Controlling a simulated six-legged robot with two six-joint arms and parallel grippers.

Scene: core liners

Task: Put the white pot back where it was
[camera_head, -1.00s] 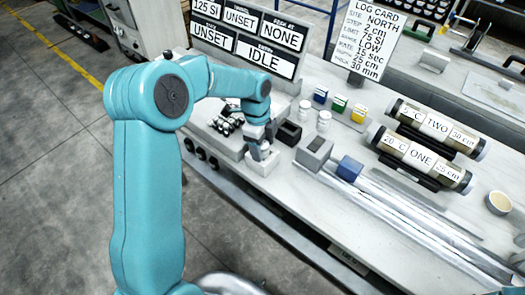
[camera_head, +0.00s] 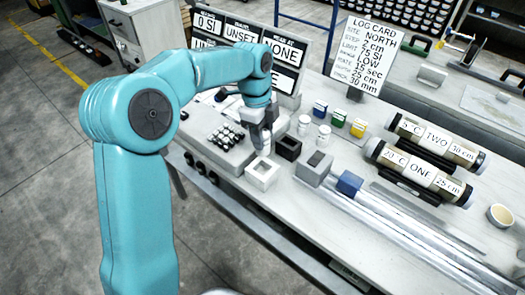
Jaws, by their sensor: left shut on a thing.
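My left gripper (camera_head: 264,143) is shut on a small white pot (camera_head: 265,151), mostly hidden by the fingers. It holds the pot just above and behind a white square block (camera_head: 262,174) with an open hollow in its top. A dark block with an opening (camera_head: 288,148) stands just right of the gripper. Two other white pots, one (camera_head: 304,125) behind and one (camera_head: 323,136) in front, stand upright on the bench to the right. My right gripper is not in view.
A rack of small dark-and-white pieces (camera_head: 226,136) is left of the gripper. Blue, green and yellow boxes (camera_head: 338,118) stand behind. Two labelled core tubes (camera_head: 412,173) are farther right.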

